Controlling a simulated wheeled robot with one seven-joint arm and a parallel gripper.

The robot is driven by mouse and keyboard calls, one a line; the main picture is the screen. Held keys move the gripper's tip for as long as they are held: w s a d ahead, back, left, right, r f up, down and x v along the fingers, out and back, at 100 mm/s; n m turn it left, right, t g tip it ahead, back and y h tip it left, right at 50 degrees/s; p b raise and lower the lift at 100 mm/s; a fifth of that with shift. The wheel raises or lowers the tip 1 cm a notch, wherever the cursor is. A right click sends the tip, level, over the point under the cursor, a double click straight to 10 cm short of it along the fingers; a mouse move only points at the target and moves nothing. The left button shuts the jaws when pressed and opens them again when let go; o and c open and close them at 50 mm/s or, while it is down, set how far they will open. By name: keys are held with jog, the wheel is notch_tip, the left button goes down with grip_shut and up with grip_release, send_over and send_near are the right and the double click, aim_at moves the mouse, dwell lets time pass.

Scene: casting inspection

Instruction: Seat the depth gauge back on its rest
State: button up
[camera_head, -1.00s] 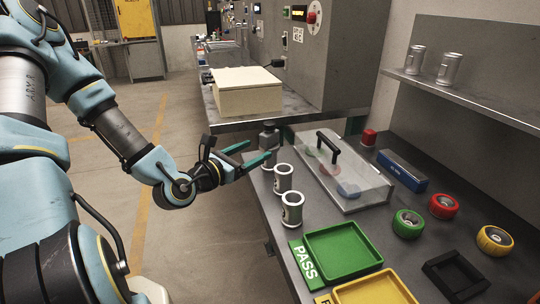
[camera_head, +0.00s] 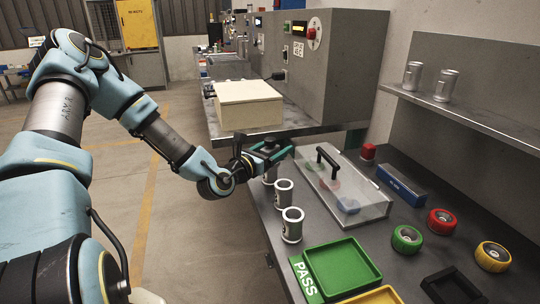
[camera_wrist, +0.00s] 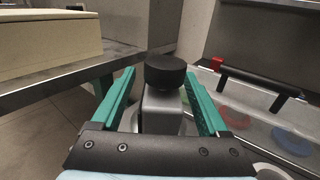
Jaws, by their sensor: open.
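A grey block with a round black knob (camera_wrist: 165,75), which looks like the depth gauge, stands between my fingers in the wrist view. It appears to sit on a silver cylinder (camera_head: 270,173) at the bench's left edge; the contact is hidden. My gripper (camera_head: 268,153) is open, with one teal finger on each side of the gauge and visible gaps in the wrist view (camera_wrist: 160,82). A black open holder (camera_head: 453,287) at the lower right may be the rest; it looks empty and is cut by the frame edge.
Two silver cylinders (camera_head: 288,192) (camera_head: 292,226) stand nearer along the bench edge. A clear lidded case (camera_head: 345,192) with a black handle is right of my gripper. Green (camera_head: 340,268) and yellow trays, a blue box (camera_head: 400,183) and coloured wheels (camera_head: 441,221) occupy the bench.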

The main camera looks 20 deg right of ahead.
jog(key=shift+d, duration=0.1)
grip_shut()
dwell(0.6)
dwell(0.3)
